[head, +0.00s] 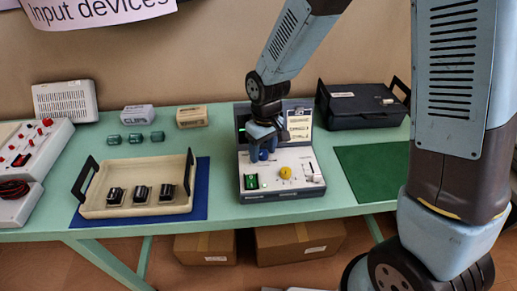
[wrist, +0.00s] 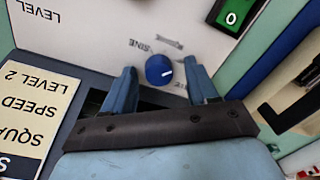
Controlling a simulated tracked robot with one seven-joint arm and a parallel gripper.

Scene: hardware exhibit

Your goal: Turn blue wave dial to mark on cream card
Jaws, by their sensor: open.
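The blue wave dial (wrist: 159,70) sits on the white panel of the grey device (head: 318,186). A short white line on the dial points right and slightly down in the wrist view. An upside-down "SINE" label is at its upper left; another label at right is partly covered by a finger. My gripper (wrist: 161,68) is open, one finger on each side of the dial, with visible gaps. In the head view my gripper (head: 263,152) is over the panel's back left and largely hides the dial. The cream card (wrist: 38,112) reads "LEVEL 2", "SPEED" and "SQUA", the rest cut off; it stands on the raised lid (head: 299,124).
The panel also carries a yellow knob (head: 286,173), a green lit switch (head: 251,182) and a slider at right. A cream tray (head: 135,206) stands left, a black case (head: 360,108) behind right. A green mat (head: 372,170) at right is bare.

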